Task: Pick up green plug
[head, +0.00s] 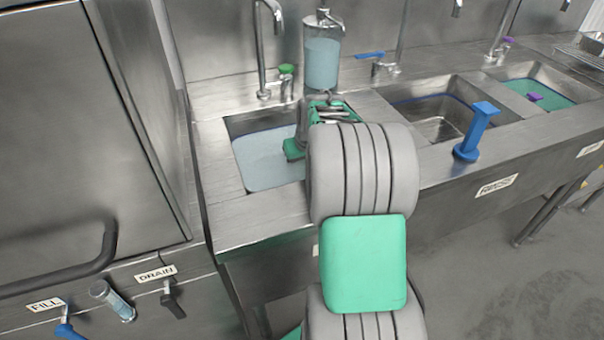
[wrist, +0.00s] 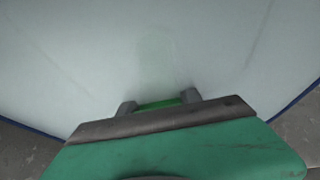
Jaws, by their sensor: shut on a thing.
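My gripper (wrist: 160,101) shows in the wrist view with its two grey fingertips on either side of a small green piece, the green plug (wrist: 157,105). It is shut on the plug. Only a narrow strip of the plug shows above my gripper's green and grey body; the rest is hidden. Behind it is the pale, watery surface of the left sink. In the head view my gripper (head: 293,150) points down into the left sink (head: 246,187), partly behind my arm. I cannot make out the plug there.
A blue plug (head: 474,132) stands upright on the front rim by the middle sink (head: 436,122). A purple plug (head: 535,97) is in the right sink, which holds green liquid. A tap (head: 263,55) and a soap dispenser (head: 322,60) stand behind the left sink.

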